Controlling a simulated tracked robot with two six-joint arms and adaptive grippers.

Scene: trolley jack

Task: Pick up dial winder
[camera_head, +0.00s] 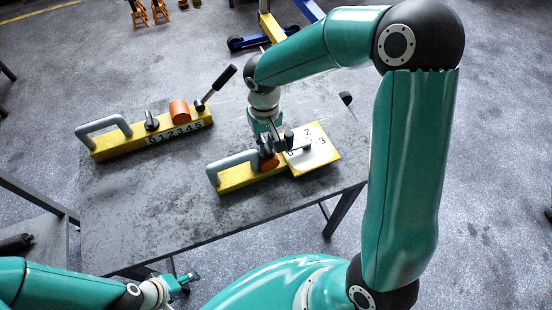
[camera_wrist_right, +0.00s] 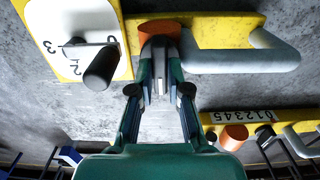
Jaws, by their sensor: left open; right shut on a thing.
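The dial winder is a yellow bar with a grey handle (camera_head: 232,166), an orange cylinder (camera_wrist_right: 160,30) and a square numbered dial plate (camera_head: 318,152) with a small black-knobbed crank. It lies on the dark table. My right gripper (camera_head: 268,148) reaches down over its middle. The fingers partly hide the cylinder in the head view. My left gripper (camera_head: 184,284) is open and empty, low in front of the table.
A second yellow device (camera_head: 155,137) with a number strip, grey handle, orange cylinder and black lever stands at the table's back left. The worn dark table (camera_head: 150,215) is clear in front. Blue and yellow jack-like equipment (camera_head: 265,35) and orange stands (camera_head: 148,12) are on the floor behind.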

